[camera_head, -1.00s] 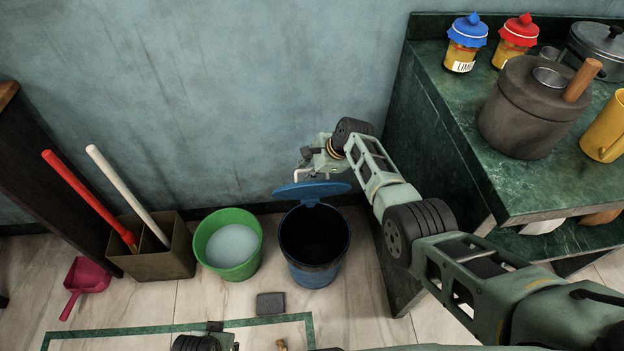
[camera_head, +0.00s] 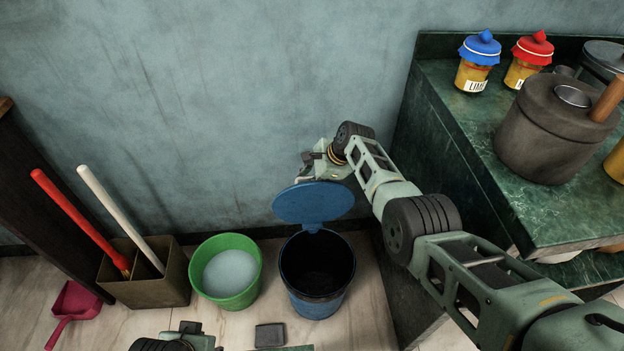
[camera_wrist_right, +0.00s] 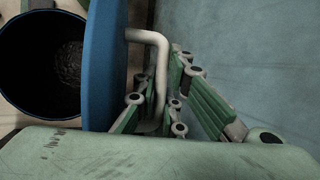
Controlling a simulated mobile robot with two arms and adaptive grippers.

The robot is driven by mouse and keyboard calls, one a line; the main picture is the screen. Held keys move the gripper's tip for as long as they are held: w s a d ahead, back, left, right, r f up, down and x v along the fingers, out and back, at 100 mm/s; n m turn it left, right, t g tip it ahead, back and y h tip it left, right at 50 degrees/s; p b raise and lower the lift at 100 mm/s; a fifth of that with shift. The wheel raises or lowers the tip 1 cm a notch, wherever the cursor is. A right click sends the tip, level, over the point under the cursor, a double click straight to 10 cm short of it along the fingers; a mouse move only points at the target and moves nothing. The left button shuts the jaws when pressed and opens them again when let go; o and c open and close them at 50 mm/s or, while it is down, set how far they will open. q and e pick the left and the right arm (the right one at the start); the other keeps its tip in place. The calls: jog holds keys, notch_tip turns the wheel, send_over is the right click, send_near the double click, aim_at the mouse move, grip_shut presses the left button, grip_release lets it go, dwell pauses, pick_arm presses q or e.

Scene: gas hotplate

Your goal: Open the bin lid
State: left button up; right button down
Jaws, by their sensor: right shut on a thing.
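The blue bin (camera_head: 316,292) stands on the floor near the wall with its dark inside showing. Its blue lid (camera_head: 314,203) is raised at the back, tilted up and leaning toward the wall. In the right wrist view the lid (camera_wrist_right: 104,62) is edge-on beside the bin mouth (camera_wrist_right: 42,65). A pale bent handle (camera_wrist_right: 158,52) sticks out from its outer face. My right gripper (camera_head: 308,172) is behind the lid, shut on this handle; its fingers (camera_wrist_right: 160,88) show around it in the wrist view. Part of my left arm shows at the bottom edge; its fingers are unclear.
A green bucket (camera_head: 228,287) with pale liquid stands close to the left of the bin. Further left are a brown box (camera_head: 150,285) with two long handles and a pink dustpan (camera_head: 75,302). A green counter (camera_head: 475,165) stands to the right. A small dark block (camera_head: 270,335) lies in front.

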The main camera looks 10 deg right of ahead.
jog(key=shift+w+r, duration=0.1)
jog(key=c, duration=1.8)
grip_release()
jog(key=shift+c, duration=0.2)
jog(key=shift+d+r, duration=0.1)
jog(key=v, duration=1.1)
jog(key=shift+s+r, duration=0.3)
jog(key=shift+d, duration=0.1)
